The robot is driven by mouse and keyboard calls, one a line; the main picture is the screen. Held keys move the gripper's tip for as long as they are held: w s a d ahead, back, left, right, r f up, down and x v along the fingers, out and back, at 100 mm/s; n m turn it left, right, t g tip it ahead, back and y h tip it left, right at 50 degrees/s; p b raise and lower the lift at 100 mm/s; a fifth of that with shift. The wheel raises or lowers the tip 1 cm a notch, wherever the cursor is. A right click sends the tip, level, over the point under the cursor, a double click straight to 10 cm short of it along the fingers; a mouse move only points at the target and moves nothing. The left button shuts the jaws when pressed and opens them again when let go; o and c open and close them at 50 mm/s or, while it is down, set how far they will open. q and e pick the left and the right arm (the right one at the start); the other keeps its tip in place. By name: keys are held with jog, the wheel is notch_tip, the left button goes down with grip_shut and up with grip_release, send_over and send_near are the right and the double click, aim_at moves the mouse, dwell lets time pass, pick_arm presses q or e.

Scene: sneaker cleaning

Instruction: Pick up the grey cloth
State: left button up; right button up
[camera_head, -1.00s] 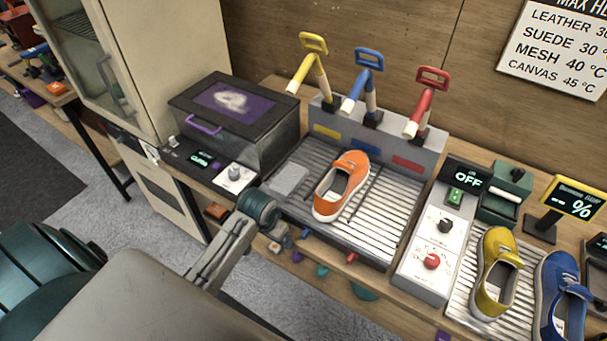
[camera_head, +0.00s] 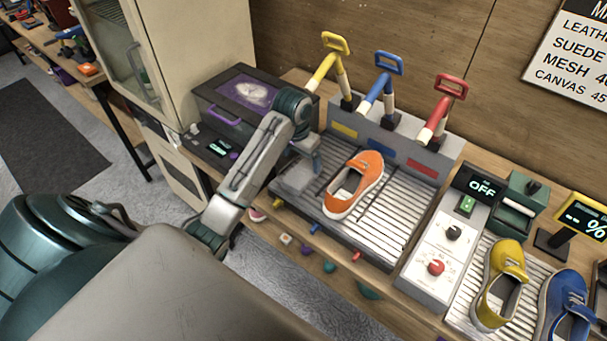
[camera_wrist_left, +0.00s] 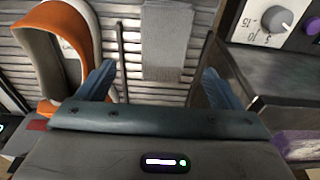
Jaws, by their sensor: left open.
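The grey cloth (camera_head: 294,181) lies flat on the left end of the ribbed metal rack (camera_head: 395,211), left of the orange sneaker (camera_head: 357,187). My left gripper (camera_head: 308,166) is over the cloth and covers part of it. In the left wrist view the cloth (camera_wrist_left: 172,45) shows ahead, between two open fingers (camera_wrist_left: 157,85) with nothing held. The gap in height between fingers and cloth is hard to tell. My right gripper is not in view.
The orange sneaker (camera_wrist_left: 68,42) is close to one finger in the wrist view. A dark box with a purple handle (camera_head: 227,110) stands left of the rack. Yellow, blue and red-handled brushes (camera_head: 440,108) stand behind it. A control panel (camera_head: 440,245) and more sneakers are right.

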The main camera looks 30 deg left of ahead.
aim_at(303, 173)
pick_arm(q)
jog(key=f, duration=0.3)
jog(key=shift+w+p, duration=0.2)
jog(key=shift+p, duration=0.15)
jog(key=f+p, duration=0.2)
jog(key=f, duration=0.1)
jog(key=w+f, duration=0.1)
jog(key=shift+a+f+p, duration=0.25)
jog(key=shift+f+p, duration=0.05)
jog(key=shift+p, duration=0.1)
jog(key=shift+f, duration=0.4)
jog(key=shift+c, duration=0.5)
jog(key=c, duration=1)
jog(key=shift+w+r, duration=0.1)
jog(key=shift+r, duration=0.05)
